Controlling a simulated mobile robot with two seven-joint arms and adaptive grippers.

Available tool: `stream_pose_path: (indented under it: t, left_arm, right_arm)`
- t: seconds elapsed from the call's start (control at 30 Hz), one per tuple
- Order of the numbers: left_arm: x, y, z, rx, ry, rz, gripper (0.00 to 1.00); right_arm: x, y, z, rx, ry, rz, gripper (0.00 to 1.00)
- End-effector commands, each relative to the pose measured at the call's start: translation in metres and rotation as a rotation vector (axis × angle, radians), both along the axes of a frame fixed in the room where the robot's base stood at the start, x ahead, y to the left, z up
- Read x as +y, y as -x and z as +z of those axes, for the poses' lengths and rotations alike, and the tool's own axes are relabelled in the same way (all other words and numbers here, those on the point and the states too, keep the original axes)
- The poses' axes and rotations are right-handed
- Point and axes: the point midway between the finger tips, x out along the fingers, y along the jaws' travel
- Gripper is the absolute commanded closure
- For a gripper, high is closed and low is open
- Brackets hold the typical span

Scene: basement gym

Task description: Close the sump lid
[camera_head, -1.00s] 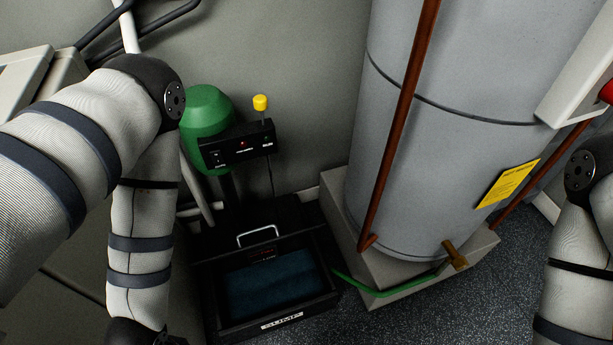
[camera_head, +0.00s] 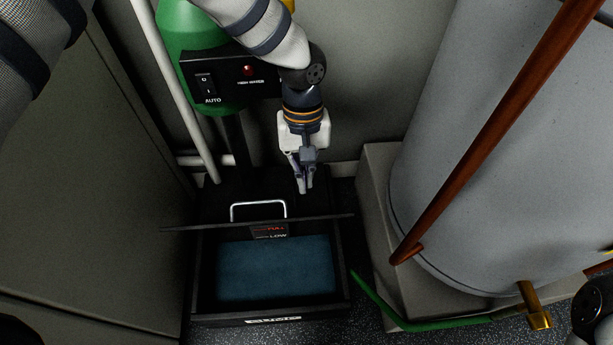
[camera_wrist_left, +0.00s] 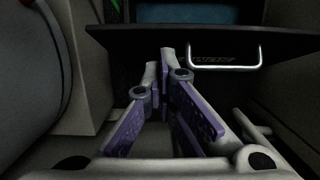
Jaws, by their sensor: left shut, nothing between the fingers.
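The sump (camera_head: 203,270) is a black open-topped box on the floor with dark blue water (camera_head: 275,268) inside. Its black lid (camera_head: 185,226) stands open, roughly upright, seen almost edge-on at the back of the opening. A silver handle (camera_head: 258,203) is on the lid's far side; it also shows in the left wrist view (camera_wrist_left: 225,66). My left gripper (camera_head: 304,190) points down behind the lid, right of the handle. Its fingers (camera_wrist_left: 158,58) are shut and empty, and appear apart from the lid. My right gripper is out of view.
A grey tank (camera_head: 480,150) with a rust-brown pipe (camera_head: 480,150) stands on a pale plinth (camera_head: 375,190) at the right. A green hose (camera_head: 400,318) runs along its base. A control box (camera_head: 230,82) and green motor (camera_head: 188,35) stand behind the sump. A cabinet (camera_head: 80,190) is at the left.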

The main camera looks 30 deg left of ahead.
Motion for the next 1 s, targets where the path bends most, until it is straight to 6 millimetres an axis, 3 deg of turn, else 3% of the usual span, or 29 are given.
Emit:
stream_pose_path:
  t: [0.1,0.33,1.0]
  left_arm:
    - [-0.002,0.005,-0.028,0.004,0.001,-0.001,1.00]
    - [-0.006,0.010,-0.057,0.003,0.001,-0.002,1.00]
    - [-0.005,0.009,-0.062,-0.036,-0.023,-0.006,1.00]
  right_arm:
    - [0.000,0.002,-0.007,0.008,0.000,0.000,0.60]
    - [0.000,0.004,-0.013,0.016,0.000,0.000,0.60]
    - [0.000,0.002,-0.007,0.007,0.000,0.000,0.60]
